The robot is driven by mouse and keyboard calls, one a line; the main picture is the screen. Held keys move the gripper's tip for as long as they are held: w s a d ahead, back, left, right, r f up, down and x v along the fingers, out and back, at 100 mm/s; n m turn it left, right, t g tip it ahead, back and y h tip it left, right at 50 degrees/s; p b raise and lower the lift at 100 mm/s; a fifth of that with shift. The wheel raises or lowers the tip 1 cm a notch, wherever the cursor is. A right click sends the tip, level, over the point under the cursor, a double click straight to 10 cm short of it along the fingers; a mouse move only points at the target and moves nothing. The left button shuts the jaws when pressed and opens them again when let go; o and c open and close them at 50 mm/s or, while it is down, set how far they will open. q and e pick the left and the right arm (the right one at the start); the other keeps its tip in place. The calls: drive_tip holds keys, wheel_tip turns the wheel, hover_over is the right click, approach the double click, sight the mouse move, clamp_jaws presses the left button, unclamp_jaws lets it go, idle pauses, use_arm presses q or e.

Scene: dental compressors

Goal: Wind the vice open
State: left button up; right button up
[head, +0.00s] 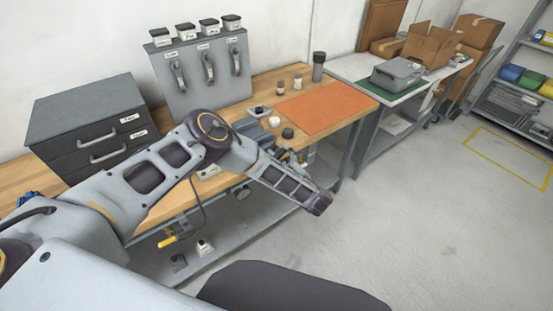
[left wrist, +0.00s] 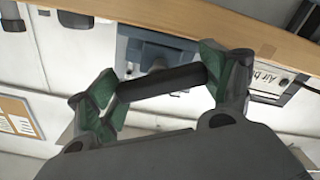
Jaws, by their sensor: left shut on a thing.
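The blue-grey vice (head: 251,129) sits at the bench's front edge in the head view, partly covered by my left forearm. In the left wrist view its blue-grey body (left wrist: 134,48) is behind the fingers, under the wooden bench edge. My left gripper (left wrist: 160,86) has green-padded fingers shut on a dark bar, the vice handle (left wrist: 165,81), which lies across between the pads. In the head view that gripper is mostly hidden behind my forearm. How far the vice jaws stand apart cannot be told. My right gripper is not in view.
The wooden bench carries an orange mat (head: 322,107), small jars, a grey drawer cabinet (head: 88,120) and a tool panel (head: 202,75). A yellow-handled tool (head: 167,241) hangs below the front edge.

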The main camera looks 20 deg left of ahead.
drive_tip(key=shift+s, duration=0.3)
use_arm(q)
drive_tip(key=shift+n, duration=0.4)
